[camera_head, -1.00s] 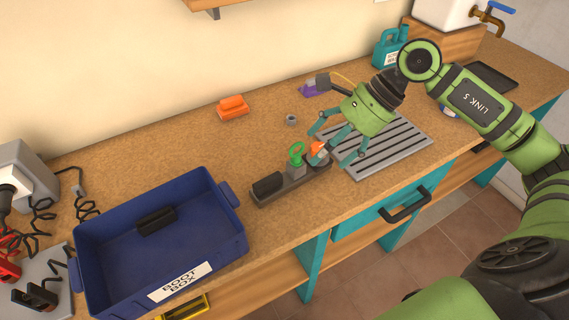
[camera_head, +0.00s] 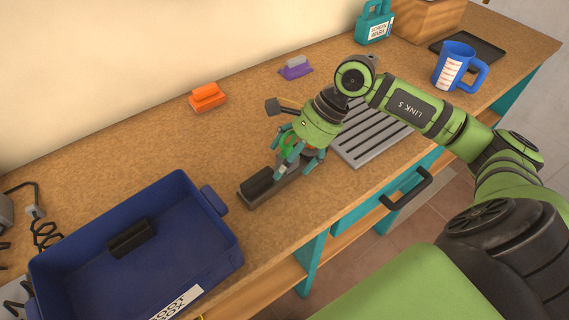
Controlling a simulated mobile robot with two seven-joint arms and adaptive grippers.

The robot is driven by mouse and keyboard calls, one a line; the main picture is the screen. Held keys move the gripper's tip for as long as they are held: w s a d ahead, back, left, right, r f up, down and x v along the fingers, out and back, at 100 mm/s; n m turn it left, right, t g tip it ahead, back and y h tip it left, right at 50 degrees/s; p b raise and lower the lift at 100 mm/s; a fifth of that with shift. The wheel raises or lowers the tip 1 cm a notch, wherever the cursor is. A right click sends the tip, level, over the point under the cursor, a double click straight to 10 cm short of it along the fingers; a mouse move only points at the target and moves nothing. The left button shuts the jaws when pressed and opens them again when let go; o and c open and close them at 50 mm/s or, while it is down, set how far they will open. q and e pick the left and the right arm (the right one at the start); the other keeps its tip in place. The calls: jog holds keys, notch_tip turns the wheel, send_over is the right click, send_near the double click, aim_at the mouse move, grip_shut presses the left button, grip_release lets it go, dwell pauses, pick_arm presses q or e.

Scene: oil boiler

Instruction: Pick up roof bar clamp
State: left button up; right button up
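A long dark grey holder (camera_head: 258,199) lies on the worktop, with a black block (camera_head: 257,182) at its left end. A similar black block (camera_head: 130,238) lies inside the blue boot box (camera_head: 203,262). No label shows which part is the roof bar clamp. My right gripper (camera_head: 297,170) points down over the middle of the holder, right of the black block. A green handled part (camera_head: 286,145) shows between its fingers. The fingers and hand hide most of that part and the holder's right end, so any grip is unclear. My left gripper is out of view.
A slotted grey tray (camera_head: 372,142) lies right of the holder. An orange-handled tool (camera_head: 208,97) and a purple one (camera_head: 295,68) lie farther back. A blue jug (camera_head: 456,66), a black tray (camera_head: 470,48) and a teal container (camera_head: 375,23) stand far right.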

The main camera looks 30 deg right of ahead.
jog(key=shift+w+a+f, duration=0.15)
jog(key=shift+a+f, duration=0.05)
jog(key=shift+f, duration=0.35)
grip_shut()
jog(key=shift+r, duration=0.1)
jog(key=shift+r, duration=0.1)
